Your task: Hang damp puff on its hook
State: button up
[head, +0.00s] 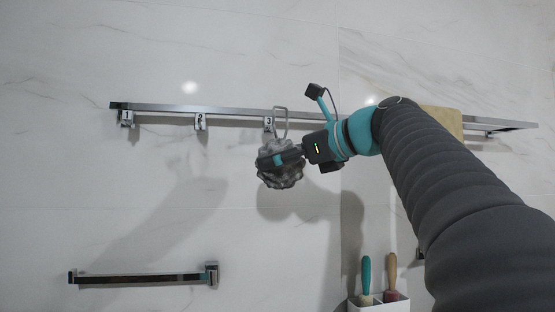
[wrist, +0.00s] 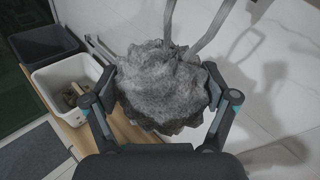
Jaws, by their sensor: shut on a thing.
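The damp puff (head: 280,174) is a grey, fluffy ball with a pale loop (head: 280,122) standing up from it. My gripper (head: 280,158) is shut on the puff, just below hook 3 (head: 268,124) on the wall rail. The loop rises beside hook 3, to its right in the head view; I cannot tell whether they touch. In the wrist view the puff (wrist: 164,86) fills the space between both fingers, and its loop runs up out of the picture. Hooks 1 (head: 127,119) and 2 (head: 200,122) are bare.
The metal rail (head: 190,108) runs along the marble wall. A lower towel bar (head: 140,279) is at the bottom left. A white holder (head: 378,303) with two handled tools stands below my arm. In the wrist view, a white bin (wrist: 65,82) stands on a wooden surface at the left.

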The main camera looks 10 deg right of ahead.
jog(key=shift+w+d, duration=0.15)
jog(key=shift+w, duration=0.65)
jog(key=w+f+p, duration=0.1)
jog(key=w, duration=0.7)
jog(key=shift+f+p, duration=0.25)
jog(key=shift+p, duration=0.1)
jog(key=shift+f, duration=0.2)
dwell(0.6)
jog(key=o, duration=0.8)
